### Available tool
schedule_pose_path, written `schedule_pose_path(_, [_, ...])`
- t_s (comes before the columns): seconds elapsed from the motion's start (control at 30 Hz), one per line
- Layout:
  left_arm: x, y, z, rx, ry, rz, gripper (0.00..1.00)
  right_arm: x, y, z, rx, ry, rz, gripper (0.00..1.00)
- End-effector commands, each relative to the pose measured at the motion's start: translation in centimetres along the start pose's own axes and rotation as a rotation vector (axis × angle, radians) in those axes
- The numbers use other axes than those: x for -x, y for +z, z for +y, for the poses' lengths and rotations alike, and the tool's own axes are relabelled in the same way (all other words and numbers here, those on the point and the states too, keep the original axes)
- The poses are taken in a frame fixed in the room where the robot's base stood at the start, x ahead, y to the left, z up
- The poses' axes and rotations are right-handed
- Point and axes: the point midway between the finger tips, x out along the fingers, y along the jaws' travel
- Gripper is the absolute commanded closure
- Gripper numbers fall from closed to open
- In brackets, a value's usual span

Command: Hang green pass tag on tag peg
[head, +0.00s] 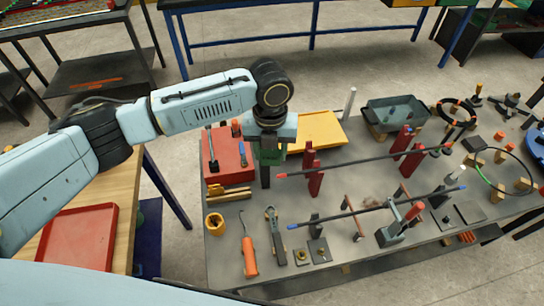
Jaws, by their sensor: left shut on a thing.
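My left gripper (265,178) points down over the left part of the grey work table, between the red tray and the red posts. It is shut on a green piece that looks like the green pass tag (270,155); my gripper and wrist hide much of it. A pale upright rod (349,103) stands at the table's back edge, right of the yellow tray, and may be the tag peg. My left gripper is left of and nearer than this rod, apart from it. My right gripper is not in view.
A red tray (229,165) with tools lies left of my gripper and a yellow tray (320,132) behind it. Red posts (315,180) carry a long dark bar to the right. A grey-green bin (396,112) stands at the back. Several hand tools lie in front.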

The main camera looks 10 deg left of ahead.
Motion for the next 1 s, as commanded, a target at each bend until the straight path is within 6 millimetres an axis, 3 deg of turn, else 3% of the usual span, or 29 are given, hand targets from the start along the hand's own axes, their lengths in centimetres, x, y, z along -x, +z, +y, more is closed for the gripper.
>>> schedule_pose_path(0.5, [-0.4, 3.1, 0.8, 0.000, -0.001, -0.003, 0.77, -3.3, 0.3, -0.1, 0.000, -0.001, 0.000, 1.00])
schedule_pose_path(1.0, [-1.1, 4.3, 1.1, 0.001, -0.001, 0.000, 0.77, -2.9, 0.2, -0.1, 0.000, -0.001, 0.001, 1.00])
